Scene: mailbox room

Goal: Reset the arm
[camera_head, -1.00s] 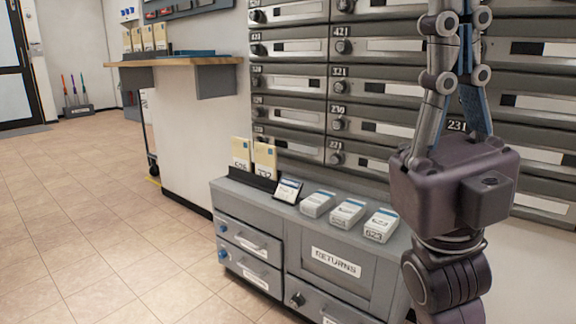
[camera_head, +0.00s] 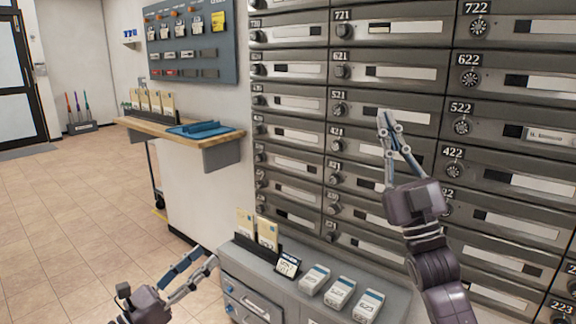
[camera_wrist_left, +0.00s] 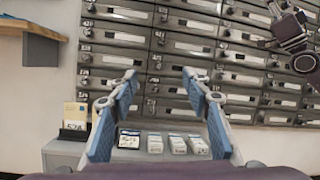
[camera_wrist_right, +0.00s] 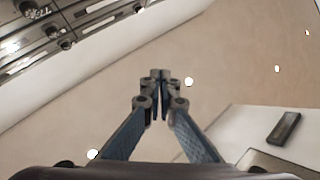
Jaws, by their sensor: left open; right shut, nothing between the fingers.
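My right gripper (camera_head: 384,122) is raised in front of the wall of mailboxes (camera_head: 395,75) in the head view. Its fingers are closed together and point up, with nothing between them. In the right wrist view its fingertips (camera_wrist_right: 160,76) meet, with a ceiling-like pale surface beyond. My left gripper (camera_head: 207,257) is low at the bottom left of the head view, beside the grey cabinet (camera_head: 250,303). In the left wrist view its fingers (camera_wrist_left: 160,80) stand wide apart and hold nothing. The mailboxes and cabinet top lie beyond them.
Several white boxes (camera_head: 341,292) and a small dark-framed card (camera_head: 288,265) sit on the cabinet, with upright envelopes (camera_head: 267,232) behind. A wooden shelf (camera_head: 200,143) with a blue tray (camera_head: 199,129) juts from the wall. The tiled floor (camera_head: 80,210) at left is clear.

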